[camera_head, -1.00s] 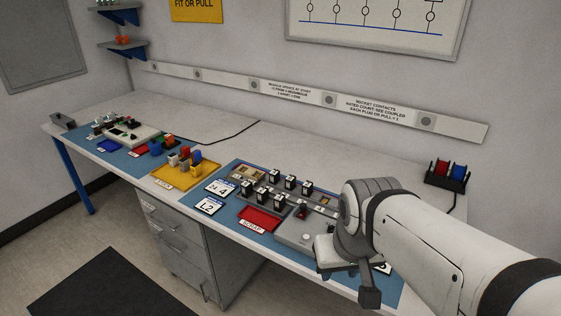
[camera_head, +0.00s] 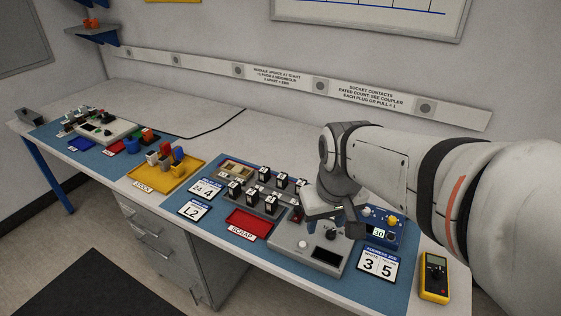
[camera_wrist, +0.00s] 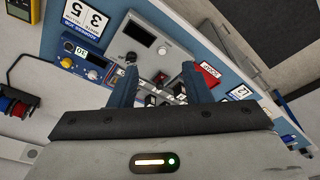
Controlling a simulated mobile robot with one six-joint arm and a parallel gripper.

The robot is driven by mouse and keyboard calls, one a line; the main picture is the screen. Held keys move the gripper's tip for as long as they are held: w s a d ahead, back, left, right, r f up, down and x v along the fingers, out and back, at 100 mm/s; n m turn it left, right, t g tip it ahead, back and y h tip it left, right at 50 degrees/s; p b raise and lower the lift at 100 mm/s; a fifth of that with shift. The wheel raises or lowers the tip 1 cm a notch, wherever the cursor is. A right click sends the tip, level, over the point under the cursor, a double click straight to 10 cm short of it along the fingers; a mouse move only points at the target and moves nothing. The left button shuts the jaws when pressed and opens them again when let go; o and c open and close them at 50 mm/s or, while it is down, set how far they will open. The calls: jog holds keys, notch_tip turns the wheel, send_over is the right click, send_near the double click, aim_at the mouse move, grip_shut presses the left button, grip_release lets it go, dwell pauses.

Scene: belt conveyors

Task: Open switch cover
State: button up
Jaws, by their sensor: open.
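A small switch (camera_head: 297,212) with a dark red part stands at the right end of the module rack, just behind the grey box. Whether its cover is open or shut is too small to tell. My gripper (camera_head: 331,228) is open and empty, a little right of the switch and above the bench. In the wrist view my gripper (camera_wrist: 160,76) points down with its two fingers apart. A small dark reddish part, likely the switch (camera_wrist: 159,77), shows between the fingers. I see no contact.
The grey box (camera_head: 287,242) with a knob and dark display lies in front. A blue meter unit (camera_head: 378,222) and address card (camera_head: 378,264) are right. The red scrap tray (camera_head: 250,222) and black modules (camera_head: 235,189) are left. A yellow multimeter (camera_head: 434,277) lies far right.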

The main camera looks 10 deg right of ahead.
jog(key=w+f+n+g, duration=0.1)
jog(key=w+f+n, duration=0.2)
jog(key=w, duration=0.8)
jog(key=n+g+b, duration=0.1)
jog(key=n+b, duration=0.1)
jog(key=n, duration=0.1)
send_over(298, 207)
jog(key=f, duration=0.8)
jog(key=shift+s+f, duration=0.2)
jog(key=shift+f, duration=0.2)
jog(key=shift+w+f+n, duration=0.15)
jog(key=shift+f+n, duration=0.15)
notch_tip(298, 207, down, 8)
jog(key=shift+r+p, duration=0.25)
jog(key=shift+p, duration=0.2)
jog(key=shift+c, duration=0.4)
grip_shut()
